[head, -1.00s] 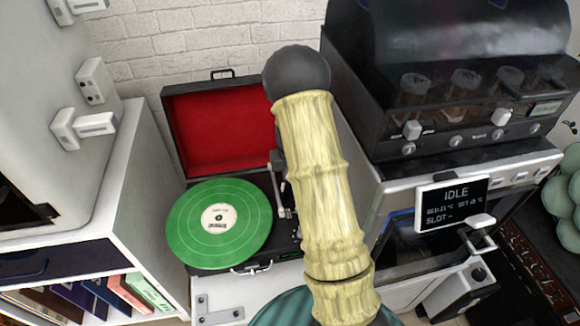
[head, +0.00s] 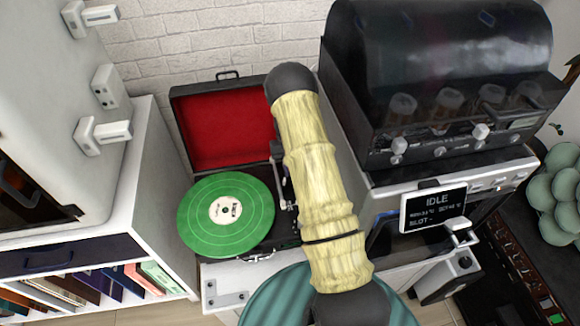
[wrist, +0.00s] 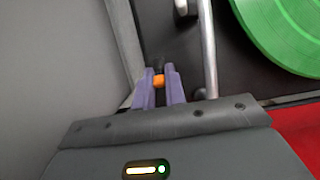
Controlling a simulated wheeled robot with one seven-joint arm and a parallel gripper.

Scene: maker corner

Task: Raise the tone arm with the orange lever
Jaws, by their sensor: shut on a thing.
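The record player (head: 218,170) stands open on the white surface, its red-lined lid up and a green record (head: 225,215) on its platter. The silver tone arm (head: 281,180) shows partly beside my arm in the head view. In the wrist view the tone arm (wrist: 209,50) runs alongside the record (wrist: 285,30). The orange lever (wrist: 158,81) sits between the two purple fingertips of my gripper (wrist: 158,87), which is shut on it. My arm hides the gripper and lever in the head view.
A dark-hooded machine (head: 440,90) stands right of the player, with a screen reading IDLE (head: 433,208) below it. A white shelf with books (head: 100,285) is at the left. A white brick wall is behind the player.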

